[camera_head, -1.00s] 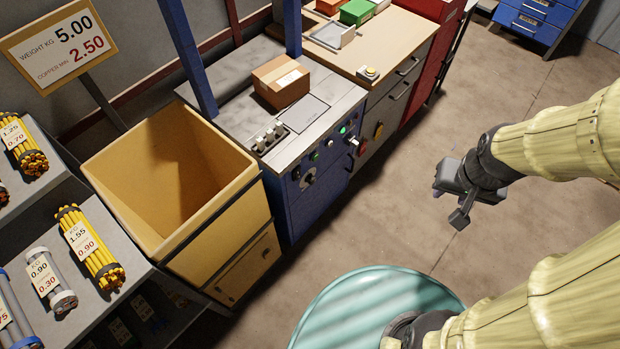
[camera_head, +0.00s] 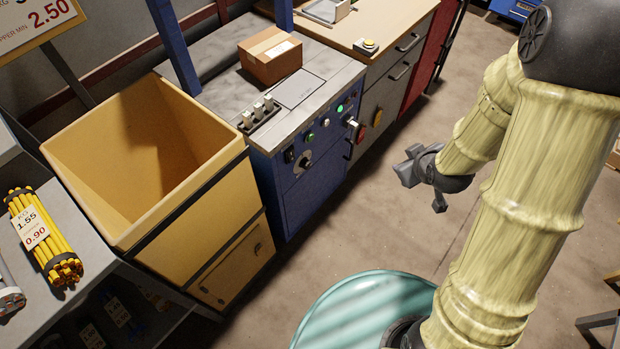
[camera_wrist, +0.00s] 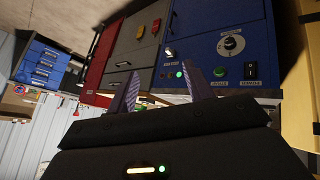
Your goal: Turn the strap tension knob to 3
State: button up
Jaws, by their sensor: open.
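The strap tension knob (camera_head: 304,162) is a dark round dial on a pale scale, on the front panel of the blue machine (camera_head: 312,192). In the wrist view the knob (camera_wrist: 232,43) shows at upper right, with a ring of marks around it; its setting is too small to read. My gripper (camera_head: 425,180) is open and empty, in the air to the right of the machine and apart from the knob. In the wrist view its two fingers (camera_wrist: 162,88) stand apart, pointing toward the panel.
The panel also carries a green light (camera_head: 340,108), buttons and a black switch (camera_head: 290,155). A cardboard box (camera_head: 270,56) sits on top. A yellow bin (camera_head: 220,180) stands left. Floor before the machine is clear.

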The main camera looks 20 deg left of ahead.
jog(key=s+a+f+n+t+y+b, duration=0.1)
jog(key=a+f+n+y+b, duration=0.3)
jog(key=a+f+b, duration=0.3)
jog(key=s+a+f+n+t+y+b, duration=0.1)
jog(key=a+f+n+y+b, duration=0.4)
jog(key=f, duration=0.9)
jog(key=a+n+b, duration=0.1)
jog(key=a+b, duration=0.1)
jog(key=b, duration=0.1)
jog(key=shift+s+a, duration=0.15)
jog(key=shift+s, duration=0.1)
jog(key=shift+f, duration=0.1)
jog(key=b, duration=0.6)
send_near(309, 166)
jog(key=x, duration=0.9)
jog(key=shift+a+f, duration=0.1)
jog(key=shift+a, duration=0.1)
jog(key=shift+p, duration=0.3)
